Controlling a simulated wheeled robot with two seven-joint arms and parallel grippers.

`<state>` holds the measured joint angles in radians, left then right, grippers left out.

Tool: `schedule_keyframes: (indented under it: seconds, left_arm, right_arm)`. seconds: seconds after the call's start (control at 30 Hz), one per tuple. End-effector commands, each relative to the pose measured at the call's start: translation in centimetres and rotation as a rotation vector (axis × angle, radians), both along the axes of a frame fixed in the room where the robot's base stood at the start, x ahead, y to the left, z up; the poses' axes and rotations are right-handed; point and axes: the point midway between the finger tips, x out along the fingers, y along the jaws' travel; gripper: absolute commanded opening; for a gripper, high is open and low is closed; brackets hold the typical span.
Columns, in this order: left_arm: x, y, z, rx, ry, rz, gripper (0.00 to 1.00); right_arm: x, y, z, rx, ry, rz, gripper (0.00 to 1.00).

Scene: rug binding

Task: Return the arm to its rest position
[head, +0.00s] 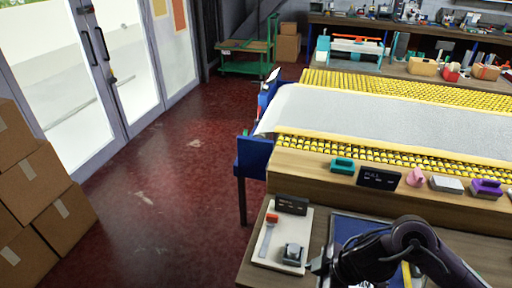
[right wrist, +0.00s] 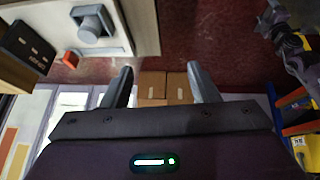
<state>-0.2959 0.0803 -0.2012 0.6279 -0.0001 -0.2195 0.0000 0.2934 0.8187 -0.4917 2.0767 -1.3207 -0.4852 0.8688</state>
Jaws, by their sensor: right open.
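My right arm reaches in from the bottom right of the head view. Its gripper (head: 320,266) is beside the white tray's right edge, partly cut off by the frame. In the right wrist view my right gripper (right wrist: 159,72) has its two fingers spread, with nothing between them. Cardboard boxes show in the background beyond the fingers. My left gripper is not visible in the head view.
A long roller table carries a grey rug (head: 390,115). Cardboard boxes (head: 62,220) are stacked left. The red floor (head: 160,200) between is clear.

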Motion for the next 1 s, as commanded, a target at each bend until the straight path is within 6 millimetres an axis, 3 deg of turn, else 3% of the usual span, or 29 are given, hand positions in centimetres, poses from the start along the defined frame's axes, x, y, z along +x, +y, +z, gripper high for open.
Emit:
schedule_keyframes:
  seconds: [0.3, 0.43, 0.57, 0.67, 1.0]
  left_arm:
    - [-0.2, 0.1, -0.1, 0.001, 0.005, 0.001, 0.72]
    - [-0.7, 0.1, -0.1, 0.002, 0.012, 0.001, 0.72]
    - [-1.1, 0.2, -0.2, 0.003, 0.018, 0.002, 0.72]
    - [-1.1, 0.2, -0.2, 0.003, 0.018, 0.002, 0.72]
    - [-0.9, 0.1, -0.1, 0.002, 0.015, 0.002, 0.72]
  right_arm:
    - [1.7, 5.3, 2.0, 0.116, -0.199, -0.132, 0.54]
    - [2.5, 5.9, 3.4, 0.144, -0.266, -0.279, 0.54]
    - [2.5, 4.1, 4.2, 0.131, -0.269, -0.502, 0.54]
    - [1.5, 1.5, 4.0, 0.092, -0.217, -0.672, 0.54]
    - [-5.8, -5.3, 1.3, -0.042, 0.1, -1.051, 0.54]
